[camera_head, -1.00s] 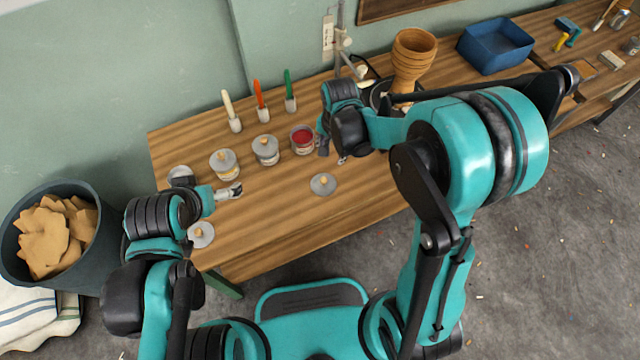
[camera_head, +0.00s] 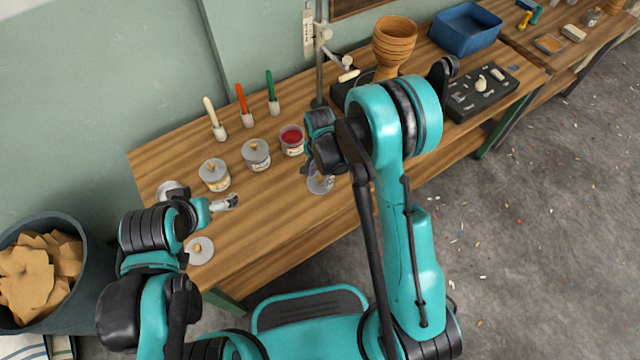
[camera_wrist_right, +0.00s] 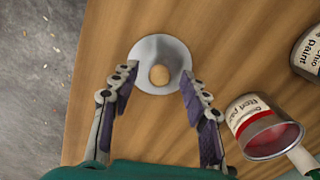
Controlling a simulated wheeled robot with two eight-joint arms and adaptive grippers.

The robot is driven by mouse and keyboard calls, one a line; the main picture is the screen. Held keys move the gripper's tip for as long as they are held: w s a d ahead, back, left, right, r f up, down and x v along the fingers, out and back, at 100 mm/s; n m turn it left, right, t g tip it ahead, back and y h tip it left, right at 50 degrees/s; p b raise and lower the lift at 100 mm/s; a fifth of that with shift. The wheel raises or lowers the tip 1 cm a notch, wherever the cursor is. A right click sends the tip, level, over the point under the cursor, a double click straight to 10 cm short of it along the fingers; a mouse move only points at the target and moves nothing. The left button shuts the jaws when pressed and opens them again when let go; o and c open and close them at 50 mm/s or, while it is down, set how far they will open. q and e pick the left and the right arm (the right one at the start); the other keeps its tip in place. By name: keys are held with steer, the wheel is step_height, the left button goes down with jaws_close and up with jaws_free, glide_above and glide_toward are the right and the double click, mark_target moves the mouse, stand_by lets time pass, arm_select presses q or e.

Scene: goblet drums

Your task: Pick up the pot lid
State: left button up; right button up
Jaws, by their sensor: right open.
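A round grey pot lid with a tan knob lies on the table (camera_head: 255,220) under my right gripper (camera_head: 320,172). In the head view the gripper partly covers this lid (camera_head: 320,187). In the right wrist view the lid (camera_wrist_right: 160,52) shows whole, its knob between the two fingertips of the open right gripper (camera_wrist_right: 158,82). The fingers hold nothing; the height above the lid is hard to judge. A second grey lid (camera_head: 201,251) lies near the table's left front edge. My left gripper (camera_head: 229,202) is above the table's left part; its jaws are too small to read.
An open red paint can (camera_head: 291,139) stands beside the right gripper and also shows in the right wrist view (camera_wrist_right: 262,132). Several brushes stand behind. A clay goblet drum (camera_head: 394,45) and blue bin (camera_head: 466,28) are farther right.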

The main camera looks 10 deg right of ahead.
mark_target(320, 178)
jaws_close()
steer(key=shift+r, duration=0.1)
steer(key=shift+r+p, duration=0.25)
steer(key=shift+p, duration=0.05)
step_height(320, 178, up, 4)
steer(key=shift+f+p, duration=0.1)
steer(key=shift+p, duration=0.95)
steer(key=d+r+p, duration=0.3)
steer(key=d+r, duration=0.3)
steer(key=d, duration=0.5)
steer(key=shift+s+d+r+p, duration=0.15)
steer(key=shift+d+r+p, duration=0.15)
steer(key=shift+d+p, duration=0.05)
